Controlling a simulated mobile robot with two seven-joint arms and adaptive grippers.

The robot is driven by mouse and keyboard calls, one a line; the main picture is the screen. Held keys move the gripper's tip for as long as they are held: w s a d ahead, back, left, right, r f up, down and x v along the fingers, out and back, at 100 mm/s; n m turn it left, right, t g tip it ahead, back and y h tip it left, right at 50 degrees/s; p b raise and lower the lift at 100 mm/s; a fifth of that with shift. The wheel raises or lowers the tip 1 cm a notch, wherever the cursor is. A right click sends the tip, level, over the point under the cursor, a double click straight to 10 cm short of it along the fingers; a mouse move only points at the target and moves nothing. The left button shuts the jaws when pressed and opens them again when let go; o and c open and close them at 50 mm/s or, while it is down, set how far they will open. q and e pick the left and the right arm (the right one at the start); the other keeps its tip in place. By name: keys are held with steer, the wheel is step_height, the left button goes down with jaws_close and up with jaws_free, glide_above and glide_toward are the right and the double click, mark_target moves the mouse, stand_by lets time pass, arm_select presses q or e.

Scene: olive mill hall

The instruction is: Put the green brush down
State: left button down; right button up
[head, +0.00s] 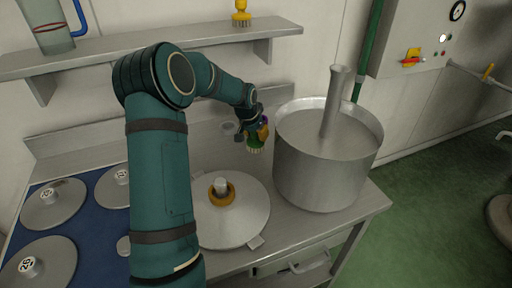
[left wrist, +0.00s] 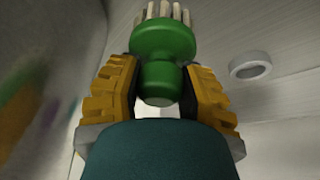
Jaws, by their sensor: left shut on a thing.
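My left gripper (head: 257,131) is shut on the green brush (head: 254,143), between the big steel pot and the back of the steel counter. The brush has a green body and pale bristles, which point down in the head view. In the left wrist view the yellow-padded fingers of my left gripper (left wrist: 160,85) close on both sides of the neck of the green brush (left wrist: 164,45). I cannot tell whether the bristles touch the counter. My right gripper is not in view.
The steel pot (head: 318,176) with an upright tube stands close right of the brush. A round lid (head: 244,222) with an orange-ringed knob lies in front. A grey ring (head: 229,128) is left of the gripper. A yellow brush (head: 241,14) stands on the wall shelf (head: 180,45).

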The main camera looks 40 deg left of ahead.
mark_target(255, 140)
arm_select(q)
step_height(255, 140, down, 5)
steer(key=shift+r+b, duration=0.1)
steer(key=shift+b, duration=0.3)
steer(key=shift+f, duration=0.2)
steer(key=c, duration=0.6)
jaws_free()
steer(key=shift+r, duration=0.1)
steer(key=shift+r, duration=0.3)
steer(key=p+v, duration=0.1)
steer(key=v, duration=1)
steer(key=shift+s+d+r+p, duration=0.1)
steer(key=shift+s+r+p, duration=0.2)
steer(key=shift+p, duration=0.1)
